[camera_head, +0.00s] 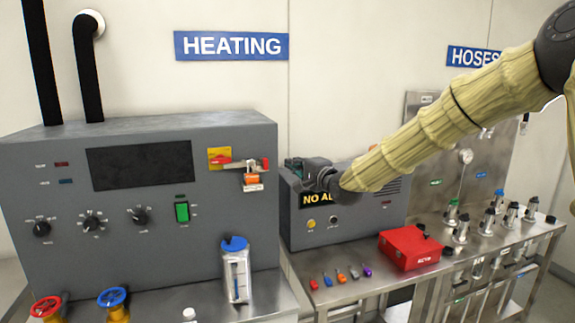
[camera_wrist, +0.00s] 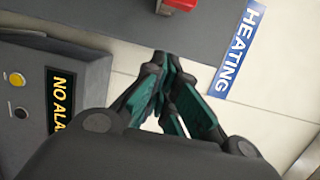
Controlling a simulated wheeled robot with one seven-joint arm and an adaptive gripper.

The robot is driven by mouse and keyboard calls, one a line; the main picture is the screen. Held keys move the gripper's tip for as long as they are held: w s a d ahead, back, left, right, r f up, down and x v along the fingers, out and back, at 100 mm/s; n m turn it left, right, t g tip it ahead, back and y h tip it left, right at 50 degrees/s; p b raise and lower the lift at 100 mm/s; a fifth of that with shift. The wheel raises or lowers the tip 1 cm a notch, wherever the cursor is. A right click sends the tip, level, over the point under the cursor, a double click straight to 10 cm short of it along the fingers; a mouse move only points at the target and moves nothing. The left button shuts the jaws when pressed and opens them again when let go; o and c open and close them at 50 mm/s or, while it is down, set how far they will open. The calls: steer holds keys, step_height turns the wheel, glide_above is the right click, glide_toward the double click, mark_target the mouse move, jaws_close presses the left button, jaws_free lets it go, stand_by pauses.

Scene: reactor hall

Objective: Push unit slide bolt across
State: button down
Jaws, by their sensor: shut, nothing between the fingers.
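The grey heating unit (camera_head: 130,200) stands on the left bench. On its front at the right is a slide bolt (camera_head: 240,164), a metal bar with red parts, beside a yellow plate (camera_head: 219,152). An orange padlock-like piece with a white tag (camera_head: 252,181) hangs below it. My gripper (camera_head: 292,164) is shut and empty, to the right of the bolt and apart from it, in front of the alarm box. In the wrist view the closed teal fingertips (camera_wrist: 161,62) point toward the unit. A red part (camera_wrist: 180,4) is cut off by that view's top edge; the bar is hidden there.
The alarm box (camera_head: 340,232) stands close right of the unit. A red case (camera_head: 408,248) and several small coloured items lie before it on the right bench. A blue-lidded container (camera_head: 236,275) stands below the bolt. Free air lies between my gripper and the bolt.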

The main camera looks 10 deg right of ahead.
steer(key=b+v, duration=0.3)
steer(key=v, duration=0.6)
steer(key=s+a+f+n+g+h, duration=0.1)
steer(key=s+f+n+g, duration=0.3)
steer(key=f, duration=1.1)
steer(key=s+a+f+g+h, duration=0.1)
steer(key=s+f, duration=0.5)
steer(key=f, duration=0.8)
steer(key=s+a+f+n+g+h, duration=0.1)
steer(key=s+a+f+g, duration=0.2)
steer(key=f, duration=1.2)
steer(key=s+d+f+n+g+h, duration=0.2)
steer(key=s+f+n+g, duration=0.2)
steer(key=s+f, duration=1.35)
steer(key=s+d+f+n+g, duration=0.1)
steer(key=s+f, duration=0.1)
steer(key=s, duration=0.5)
steer(key=s+d+f+n+g+h, duration=0.1)
steer(key=s+f+n+g, duration=0.1)
steer(key=s, duration=0.6)
steer(key=s+d+f+n+g, duration=0.1)
steer(key=s+f, duration=0.1)
steer(key=s, duration=0.6)
steer(key=shift+d+f+g, duration=0.2)
steer(key=shift+f+g, duration=0.15)
steer(key=shift+g, duration=0.05)
